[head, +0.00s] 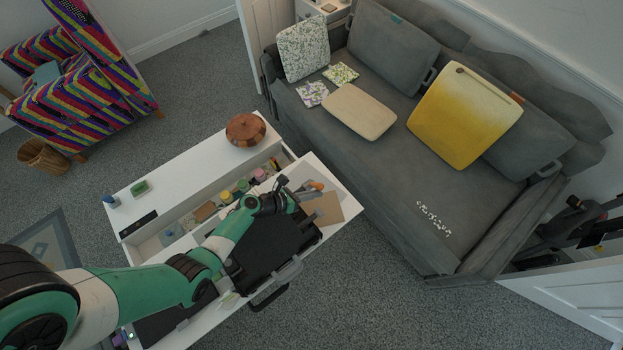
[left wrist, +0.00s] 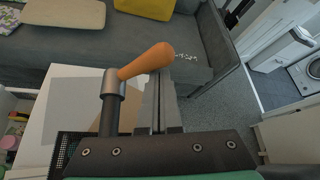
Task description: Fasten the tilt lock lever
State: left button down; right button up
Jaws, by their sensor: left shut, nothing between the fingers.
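The tilt lock lever has an orange handle (left wrist: 147,62) on a grey metal collar and dark post (left wrist: 112,88). In the left wrist view the handle slants up to the right. Its rounded end is close to my left gripper (left wrist: 160,76), whose grey fingers are shut with nothing between them. I cannot tell whether they touch the handle. In the head view the orange handle (head: 315,185) is small, just beyond my left gripper (head: 299,189), near the right end of the white table. My right gripper is not in view.
The white table (head: 190,178) has an open compartment with several small jars and a round wooden box (head: 245,130) at the back. A black case (head: 270,248) lies under my left arm. A tan sheet (head: 325,209) lies beside the lever. A grey sofa (head: 385,185) stands behind.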

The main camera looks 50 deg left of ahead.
pick_arm(q)
jog(key=shift+a+r+p, duration=0.7)
jog(key=shift+a+r, duration=0.05)
jog(key=shift+a, duration=0.05)
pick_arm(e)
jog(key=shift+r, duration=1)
pick_arm(q)
jog(key=shift+a, duration=0.1)
